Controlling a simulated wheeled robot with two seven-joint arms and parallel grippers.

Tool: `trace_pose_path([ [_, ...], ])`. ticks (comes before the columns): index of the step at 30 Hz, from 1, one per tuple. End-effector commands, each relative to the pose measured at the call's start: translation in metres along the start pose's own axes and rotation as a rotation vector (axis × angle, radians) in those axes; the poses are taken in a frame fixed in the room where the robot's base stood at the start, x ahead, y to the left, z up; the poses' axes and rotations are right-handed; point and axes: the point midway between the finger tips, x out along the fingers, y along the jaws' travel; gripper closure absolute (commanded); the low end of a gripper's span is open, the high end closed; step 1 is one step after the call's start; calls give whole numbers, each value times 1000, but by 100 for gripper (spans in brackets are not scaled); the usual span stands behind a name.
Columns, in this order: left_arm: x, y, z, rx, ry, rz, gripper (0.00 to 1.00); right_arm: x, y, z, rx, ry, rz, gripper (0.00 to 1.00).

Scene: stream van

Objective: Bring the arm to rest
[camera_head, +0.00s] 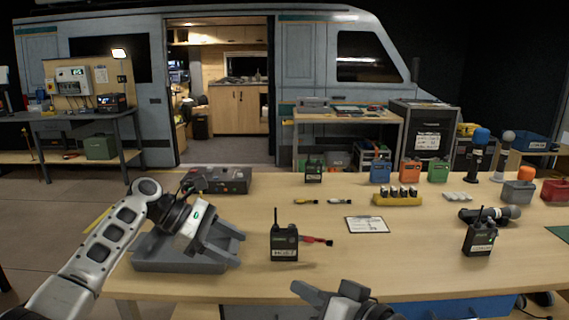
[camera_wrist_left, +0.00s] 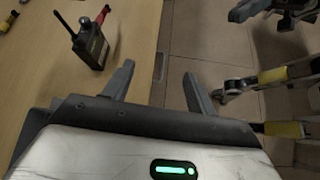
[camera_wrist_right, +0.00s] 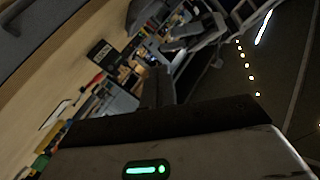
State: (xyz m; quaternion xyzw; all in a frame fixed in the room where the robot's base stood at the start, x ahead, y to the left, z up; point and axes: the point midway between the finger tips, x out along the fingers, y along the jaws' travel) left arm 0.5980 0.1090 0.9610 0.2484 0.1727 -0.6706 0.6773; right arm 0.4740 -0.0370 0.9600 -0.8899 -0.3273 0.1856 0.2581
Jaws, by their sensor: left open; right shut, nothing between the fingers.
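My left arm comes in from the left. Its gripper (camera_head: 239,249) hangs over a grey tray (camera_head: 150,262) at the table's left front. The jaws are open and empty, as the left wrist view (camera_wrist_left: 158,74) also shows, over the table edge and floor. My right gripper (camera_head: 300,289) is low at the front edge of the table, partly cut off by the frame. In the right wrist view its fingers (camera_wrist_right: 154,72) are together with nothing between them. A black radio (camera_head: 284,244) stands upright on the table between the two grippers.
The wooden table (camera_head: 350,270) also bears a second radio (camera_head: 480,238), a microphone (camera_head: 490,214), a white card (camera_head: 367,225), a yellow battery holder (camera_head: 397,200) and a dark case (camera_head: 217,180). The table's middle front is mostly clear. A van stands behind.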

Motion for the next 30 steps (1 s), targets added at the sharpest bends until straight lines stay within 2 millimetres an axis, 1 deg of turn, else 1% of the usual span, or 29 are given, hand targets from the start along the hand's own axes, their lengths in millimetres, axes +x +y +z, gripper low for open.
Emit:
trace_pose_path([
  [1,11,-5,-12,25,14,6,43,-1,4,6,1,-1,11,100],
  [5,37,-16,-40,118,62,34,43,-6,14,19,-8,-1,42,100],
  [8,59,-29,-65,209,106,58,43,-10,23,31,-17,-1,71,100],
  [11,83,-46,-92,322,160,84,43,-16,33,46,-30,-4,107,100],
  [14,108,-70,-122,463,228,112,43,-24,45,64,-46,-9,152,100],
  [15,119,-82,-135,533,261,125,43,-29,51,73,-55,-14,173,100],
  [17,135,-105,-154,661,323,145,43,-38,61,90,-71,-24,213,100],
  [18,144,-122,-166,752,369,158,43,-44,67,101,-85,-32,240,100],
  [19,149,-134,-174,821,404,167,43,-49,72,110,-94,-39,260,100],
  [20,152,-147,-181,890,442,175,43,-55,76,118,-106,-46,280,100],
  [21,156,-163,-188,985,494,182,43,-62,81,129,-121,-56,306,100],
  [23,158,-188,-197,1124,576,189,43,-74,89,146,-146,-76,346,100],
  [24,157,-205,-200,1217,634,189,43,-82,94,156,-163,-89,371,100],
  [26,153,-229,-202,1355,725,183,43,-95,100,173,-189,-113,407,100],
  [27,148,-245,-202,1443,787,173,43,-103,103,183,-207,-127,430,100],
  [30,131,-277,-196,1642,936,136,43,-123,110,205,-251,-168,479,100],
])
